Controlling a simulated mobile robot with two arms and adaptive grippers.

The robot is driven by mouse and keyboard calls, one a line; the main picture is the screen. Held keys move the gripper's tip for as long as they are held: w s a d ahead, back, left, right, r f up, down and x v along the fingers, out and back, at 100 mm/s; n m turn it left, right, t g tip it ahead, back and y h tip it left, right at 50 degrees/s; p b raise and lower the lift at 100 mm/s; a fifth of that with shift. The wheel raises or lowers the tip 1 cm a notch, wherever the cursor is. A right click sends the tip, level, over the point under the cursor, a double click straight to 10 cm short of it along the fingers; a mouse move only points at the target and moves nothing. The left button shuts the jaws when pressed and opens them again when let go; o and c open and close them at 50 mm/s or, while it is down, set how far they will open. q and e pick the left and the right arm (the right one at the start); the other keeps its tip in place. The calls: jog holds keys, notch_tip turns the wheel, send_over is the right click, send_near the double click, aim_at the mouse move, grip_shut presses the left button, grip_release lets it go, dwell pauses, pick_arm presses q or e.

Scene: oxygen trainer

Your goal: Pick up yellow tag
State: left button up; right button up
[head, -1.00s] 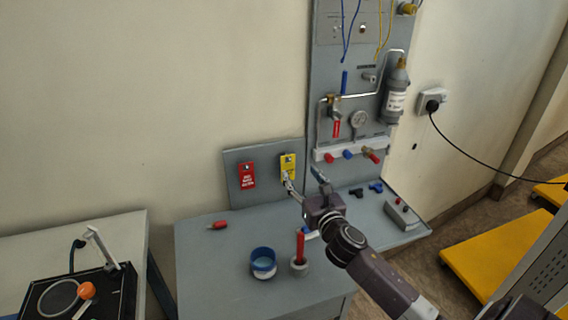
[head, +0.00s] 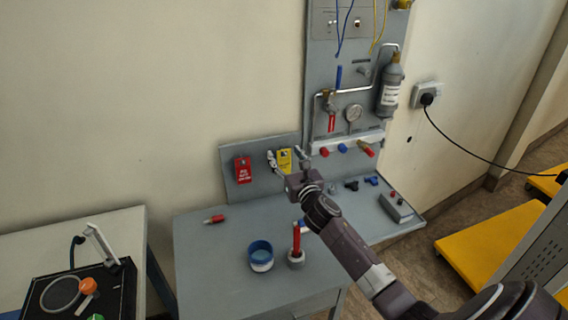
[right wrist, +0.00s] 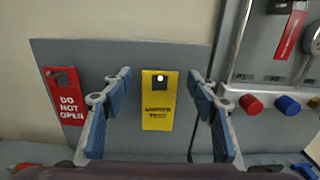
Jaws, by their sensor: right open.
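The yellow tag (head: 285,161) hangs on a small grey board behind the bench, partly hidden by my right gripper in the head view. In the right wrist view the yellow tag (right wrist: 158,100) hangs upright, with a hole and a peg at its top. My right gripper (head: 288,158) is open and empty in front of it. In the right wrist view its two blue-padded fingers (right wrist: 159,108) stand on either side of the tag, apart from it. My left gripper is not in view.
A red tag (right wrist: 66,97) reading "DO NOT OPEN" hangs left of the yellow one. Red and blue knobs (right wrist: 287,105) are at right. On the bench (head: 205,278) stand a blue-rimmed cup (head: 261,256) and a red rod in a holder (head: 296,243).

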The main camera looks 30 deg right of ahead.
jog(key=shift+c, duration=0.7)
jog(key=c, duration=0.8)
